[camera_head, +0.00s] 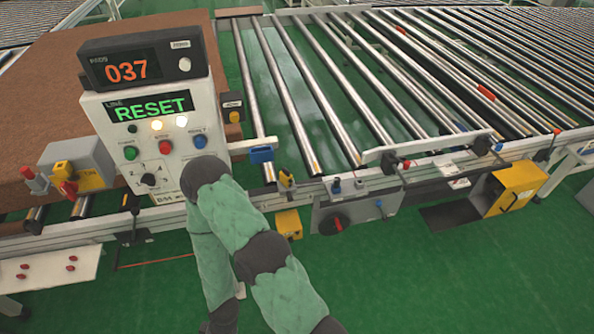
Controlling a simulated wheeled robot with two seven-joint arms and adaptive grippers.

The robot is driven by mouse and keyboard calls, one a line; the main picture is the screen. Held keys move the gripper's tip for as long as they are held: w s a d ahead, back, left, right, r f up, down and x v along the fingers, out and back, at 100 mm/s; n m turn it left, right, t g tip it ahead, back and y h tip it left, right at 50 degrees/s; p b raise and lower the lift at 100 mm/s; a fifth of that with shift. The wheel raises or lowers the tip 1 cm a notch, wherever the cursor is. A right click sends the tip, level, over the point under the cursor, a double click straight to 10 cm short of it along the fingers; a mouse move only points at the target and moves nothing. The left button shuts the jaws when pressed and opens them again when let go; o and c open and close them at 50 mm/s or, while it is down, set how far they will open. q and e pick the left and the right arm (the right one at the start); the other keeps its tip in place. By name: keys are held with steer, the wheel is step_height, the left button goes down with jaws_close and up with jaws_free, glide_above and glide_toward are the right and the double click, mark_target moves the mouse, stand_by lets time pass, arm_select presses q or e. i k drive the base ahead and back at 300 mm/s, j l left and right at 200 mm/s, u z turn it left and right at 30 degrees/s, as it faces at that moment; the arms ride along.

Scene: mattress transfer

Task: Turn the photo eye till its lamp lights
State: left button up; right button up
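Several small devices sit along the conveyor, and I cannot tell for sure which one is the photo eye. A small yellow-and-black device (287,180) is mounted at the near rail, below a blue block (262,155). A black box with a yellow face (232,106) is fixed beside the control panel. No lit lamp can be made out on any of these. My green-sleeved arm links with dark joints rise from the bottom centre and cover part of the near rail and the panel's lower right. Neither gripper can be made out.
The control panel (128,108) reads RESET, with two lit lamps, and the counter (150,52) above it reads 037. A brown mattress (40,92) lies at left. The metal rollers (330,95) to the right are bare. A yellow box (515,190) stands at right.

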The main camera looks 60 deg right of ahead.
mark_target(286, 178)
steer(key=z, duration=1.95)
